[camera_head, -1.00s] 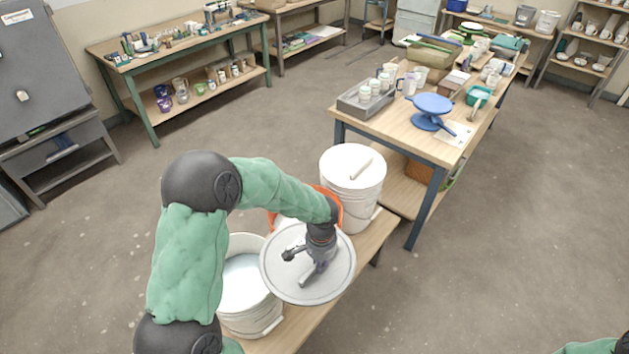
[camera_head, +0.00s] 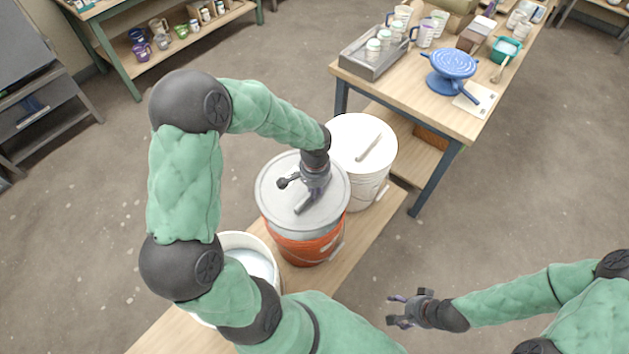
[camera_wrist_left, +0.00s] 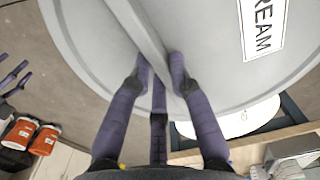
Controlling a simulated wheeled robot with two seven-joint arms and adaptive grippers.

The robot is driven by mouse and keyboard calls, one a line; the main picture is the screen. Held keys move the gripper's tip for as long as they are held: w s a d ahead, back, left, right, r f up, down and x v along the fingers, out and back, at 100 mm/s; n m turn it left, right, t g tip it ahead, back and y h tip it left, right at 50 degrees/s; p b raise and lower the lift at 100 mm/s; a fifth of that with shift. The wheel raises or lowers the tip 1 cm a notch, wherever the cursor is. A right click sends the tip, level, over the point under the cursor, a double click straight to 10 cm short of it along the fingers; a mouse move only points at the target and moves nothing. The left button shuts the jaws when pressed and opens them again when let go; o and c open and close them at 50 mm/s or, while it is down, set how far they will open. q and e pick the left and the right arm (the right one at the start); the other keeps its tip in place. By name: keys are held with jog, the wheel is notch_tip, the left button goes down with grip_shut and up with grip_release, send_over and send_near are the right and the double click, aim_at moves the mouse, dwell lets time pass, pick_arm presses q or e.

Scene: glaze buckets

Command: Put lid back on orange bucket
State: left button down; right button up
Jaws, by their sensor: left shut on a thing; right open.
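The grey round lid (camera_head: 277,196) is over the orange bucket (camera_head: 300,250) on the low wooden bench and hides its opening. A pale band shows between the lid and the orange wall; I cannot tell whether the lid touches the rim. My left gripper (camera_head: 308,197) is shut on the lid's bar handle from above. In the left wrist view the fingers (camera_wrist_left: 160,80) close around the handle (camera_wrist_left: 143,35), and the lid (camera_wrist_left: 210,70) fills the top, with a label ending in "REAM". My right gripper (camera_head: 405,308) is open and empty, right of the bench.
A white bucket (camera_head: 370,180) with its lid on stands behind the orange one. An open white bucket (camera_head: 247,247) stands in front, partly hidden by my left arm. A worktable (camera_head: 420,105) with a grey tray (camera_head: 362,67) and blue turntable (camera_head: 452,65) is beyond. The floor to the right is clear.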

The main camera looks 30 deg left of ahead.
pick_arm(q)
jog(key=shift+f+b, duration=0.35)
jog(key=shift+f, duration=0.1)
jog(key=shift+f+b, duration=2)
jog(key=shift+f, duration=0.55)
jog(key=shift+f+b, duration=0.8)
jog(key=shift+b, duration=0.1)
dwell(0.5)
jog(key=c, duration=0.6)
grip_release()
jog(key=shift+s, duration=0.1)
jog(key=shift+r, duration=0.1)
